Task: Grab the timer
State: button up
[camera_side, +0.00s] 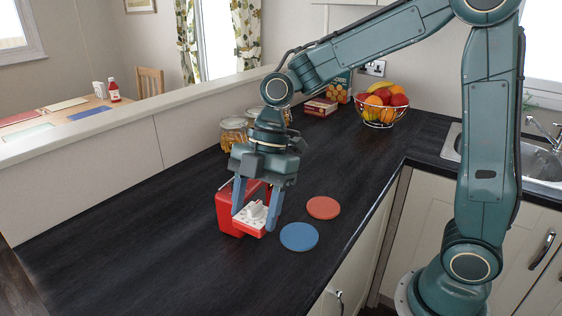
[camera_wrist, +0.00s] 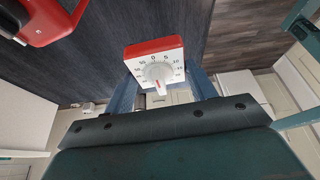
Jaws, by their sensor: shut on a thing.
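A red object (camera_side: 226,208) stands close on the timer's left, partly hidden. A blue disc (camera_side: 299,237) and an orange-red disc (camera_side: 323,207) lie to the right. Glass jars (camera_side: 233,134), boxes (camera_side: 320,106) and a fruit basket (camera_side: 381,116) stand farther back. The dark counter's (camera_side: 120,240) left side is clear.

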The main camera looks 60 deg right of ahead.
notch_tip(320, 180, up, 7)
jog(key=shift+r, duration=0.1)
dwell(0.3)
dwell(0.5)
